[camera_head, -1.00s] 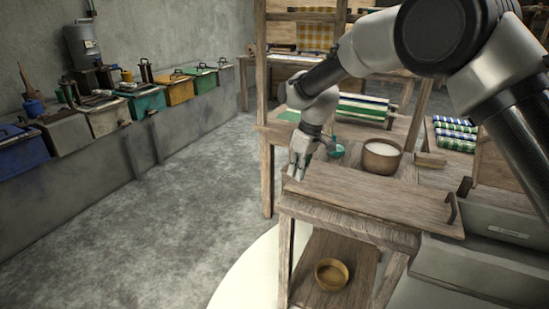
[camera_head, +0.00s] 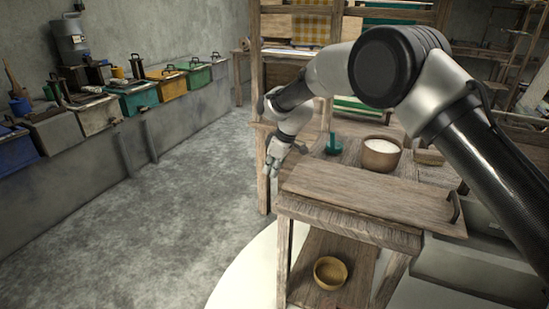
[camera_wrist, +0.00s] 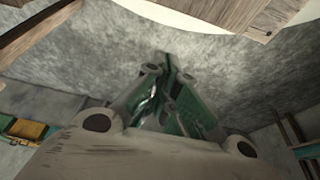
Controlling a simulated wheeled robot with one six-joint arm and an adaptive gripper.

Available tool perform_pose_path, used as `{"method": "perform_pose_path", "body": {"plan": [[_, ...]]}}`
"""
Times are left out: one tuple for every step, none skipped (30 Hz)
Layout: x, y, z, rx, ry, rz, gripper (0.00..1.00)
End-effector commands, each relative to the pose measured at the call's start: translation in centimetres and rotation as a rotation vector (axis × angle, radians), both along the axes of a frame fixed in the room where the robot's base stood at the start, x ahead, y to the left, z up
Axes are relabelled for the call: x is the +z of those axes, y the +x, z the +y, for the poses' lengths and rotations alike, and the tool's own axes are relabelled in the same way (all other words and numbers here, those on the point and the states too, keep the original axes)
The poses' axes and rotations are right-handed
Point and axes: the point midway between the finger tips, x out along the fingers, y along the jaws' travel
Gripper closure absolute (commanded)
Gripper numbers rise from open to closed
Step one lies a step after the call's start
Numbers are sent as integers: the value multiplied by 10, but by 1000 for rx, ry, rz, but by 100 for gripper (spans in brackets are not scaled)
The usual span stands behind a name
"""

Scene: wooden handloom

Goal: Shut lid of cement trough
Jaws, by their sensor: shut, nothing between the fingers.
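A flat wooden board with a dark handle at its right end, apparently the lid (camera_head: 365,192), lies on a rough wooden stand. A grey trough (camera_head: 450,262) is at the lower right, beside the board's handle end; my arm hides part of it. Whether the board covers any of the trough I cannot tell. My gripper (camera_head: 270,170) is shut and empty, pointing down left of the board and apart from it. In the wrist view my closed fingers (camera_wrist: 165,85) are above grey floor, with green on the finger parts.
A bowl of white material (camera_head: 381,155) and a green object (camera_head: 333,146) stand behind the board. A wooden bowl (camera_head: 330,272) sits on the lower shelf. Lidded coloured boxes (camera_head: 138,98) line the left ledge. The floor (camera_head: 160,220) between is clear.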

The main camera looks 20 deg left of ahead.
Motion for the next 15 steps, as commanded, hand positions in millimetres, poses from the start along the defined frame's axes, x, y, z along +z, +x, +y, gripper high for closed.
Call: {"method": "perform_pose_path", "body": {"plan": [[5, 2, -12, -6, 1, -1, 100], [6, 2, -16, -6, 3, -2, 100], [5, 1, -21, -6, 2, -1, 100], [5, 1, -24, -5, 3, -2, 100], [5, 0, -26, -4, 2, -1, 100], [5, 0, -29, -4, 2, -1, 100], [5, 0, -31, -5, 2, -2, 100], [5, -1, -33, -5, 2, -2, 100], [5, -1, -34, -3, 2, -1, 100], [4, -1, -35, -4, 2, -2, 100], [4, -1, -35, -4, 2, -2, 100], [4, -1, -36, -4, 2, -2, 100], [4, -1, -36, -4, 2, -2, 100], [4, -1, -36, -4, 2, -2, 100], [4, -1, -36, -4, 2, -2, 100]]}}
